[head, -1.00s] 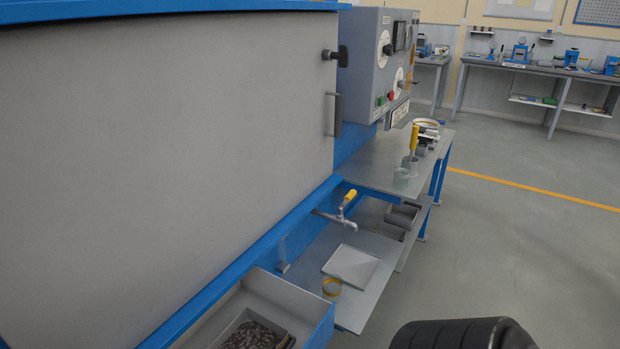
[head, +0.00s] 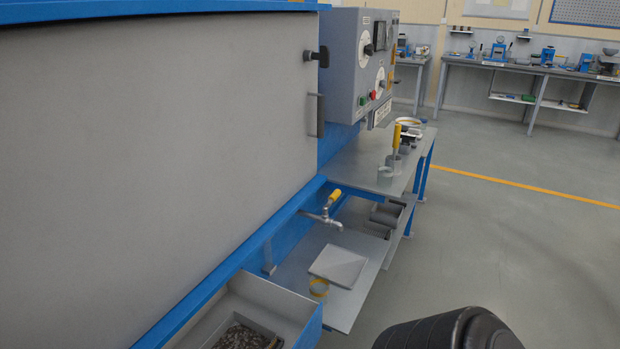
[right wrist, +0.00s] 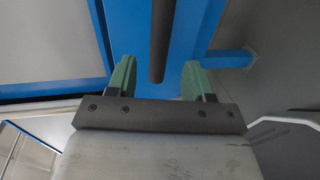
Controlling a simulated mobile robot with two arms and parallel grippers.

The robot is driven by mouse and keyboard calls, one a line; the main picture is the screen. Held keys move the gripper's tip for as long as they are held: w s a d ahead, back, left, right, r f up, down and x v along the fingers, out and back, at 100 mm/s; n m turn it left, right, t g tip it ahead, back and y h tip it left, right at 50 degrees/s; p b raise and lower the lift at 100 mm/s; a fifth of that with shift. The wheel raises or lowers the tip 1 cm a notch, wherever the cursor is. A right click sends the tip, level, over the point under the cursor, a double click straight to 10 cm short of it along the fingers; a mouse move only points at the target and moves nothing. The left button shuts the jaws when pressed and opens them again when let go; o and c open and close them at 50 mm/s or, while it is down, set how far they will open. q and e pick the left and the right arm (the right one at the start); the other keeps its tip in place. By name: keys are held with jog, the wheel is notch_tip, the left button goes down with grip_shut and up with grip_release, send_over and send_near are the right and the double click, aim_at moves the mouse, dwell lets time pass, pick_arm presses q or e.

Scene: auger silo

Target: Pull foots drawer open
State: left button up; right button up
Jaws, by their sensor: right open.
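A grey open-topped drawer (head: 285,299) with a blue front juts from under the big grey panel at the bottom of the head view. It is at least partly open, and its lower part is cut off by the frame. A tray of dark granular material (head: 240,339) sits in it. I cannot tell whether this is the foots drawer. In the right wrist view my right gripper (right wrist: 160,66) is open, with green fingers on either side of a dark bar (right wrist: 159,45). The bar's end lies between the fingers, with no clear contact. My left gripper is not in view.
A control box (head: 362,65) hangs above a bench (head: 362,168). The floor to the right is clear.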

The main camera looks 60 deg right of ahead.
jog(key=shift+v, duration=2.15)
jog(key=s+a+f+m+g+h+p, duration=0.1)
jog(key=a+f+m+g, duration=0.2)
jog(key=f, duration=0.5)
jog(key=s+a+f+m+g+h+p, duration=0.1)
jog(key=f+m+g, duration=0.2)
jog(key=f+m, duration=0.4)
jog(key=s+a+f+m+g+p, duration=0.1)
jog(key=s+a+f+m+g, duration=0.2)
jog(key=f, duration=0.4)
jog(key=s+a+f+m+g+p, duration=0.1)
jog(key=s+a+f+m+g, duration=0.2)
jog(key=f, duration=0.4)
jog(key=shift+s+a+f+m+g+y, duration=0.15)
jog(key=shift+s+a+m+g+y, duration=0.2)
jog(key=shift+s+a+g, duration=0.75)
jog(key=shift+w+d+g, duration=0.15)
jog(key=shift+d+g, duration=0.15)
jog(key=shift+d, duration=0.15)
